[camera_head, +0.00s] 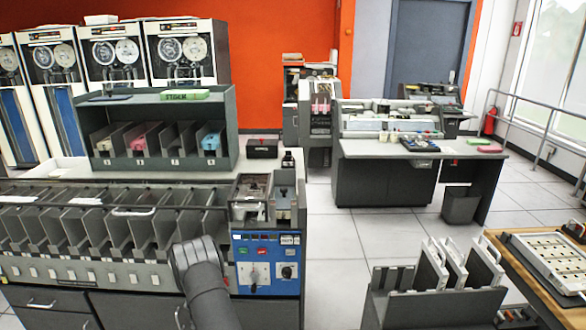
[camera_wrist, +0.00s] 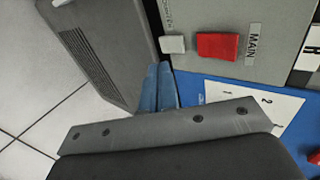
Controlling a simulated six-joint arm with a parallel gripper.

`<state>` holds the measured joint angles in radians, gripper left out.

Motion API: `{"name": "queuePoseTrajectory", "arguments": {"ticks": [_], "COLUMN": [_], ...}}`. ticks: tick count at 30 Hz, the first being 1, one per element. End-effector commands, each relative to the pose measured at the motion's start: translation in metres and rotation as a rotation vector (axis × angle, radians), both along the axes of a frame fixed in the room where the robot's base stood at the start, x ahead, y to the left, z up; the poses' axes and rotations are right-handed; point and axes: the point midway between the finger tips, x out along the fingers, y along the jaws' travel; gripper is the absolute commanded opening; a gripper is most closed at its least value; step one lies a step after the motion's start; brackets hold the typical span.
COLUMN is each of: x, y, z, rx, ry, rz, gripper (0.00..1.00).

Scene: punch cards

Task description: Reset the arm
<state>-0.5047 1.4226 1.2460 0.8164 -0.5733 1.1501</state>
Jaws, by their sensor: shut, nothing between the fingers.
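My gripper (camera_wrist: 158,70) shows in the wrist view as two blue fingers held together, with nothing between them. They point at the lower edge of a grey panel (camera_wrist: 208,20), just below a white button (camera_wrist: 173,44) and a red switch (camera_wrist: 217,46) labelled MAIN. I cannot tell whether the fingertips touch the panel. In the head view my arm (camera_head: 203,275) stands in front of the card sorter, just left of its blue control panel (camera_head: 262,284). The fingers are not visible there.
The sorter's row of grey pockets (camera_head: 150,205) lies left of my arm. A grey vented box (camera_wrist: 100,45) is close to the left of my fingers. A card rack (camera_head: 440,305) and a wooden table (camera_head: 525,262) stand at the right. Tiled floor (camera_head: 345,245) between is clear.

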Motion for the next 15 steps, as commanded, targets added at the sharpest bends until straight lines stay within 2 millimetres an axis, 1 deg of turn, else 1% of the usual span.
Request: {"name": "queuePoseTrajectory", "arguments": {"ticks": [1, 4, 6, 15], "x": [0.004, 0.001, -0.008, -0.046], "y": [0.0, 0.001, 0.002, 0.002], "z": [-0.006, -0.019, -0.009, 0.018], "rx": [0.0, 0.0, 0.001, 0.001], "ry": [0.0, -0.001, -0.003, -0.003], "rz": [-0.001, 0.001, 0.002, 0.003], "gripper": [0.0, 0.0, 0.0, 0.0]}}
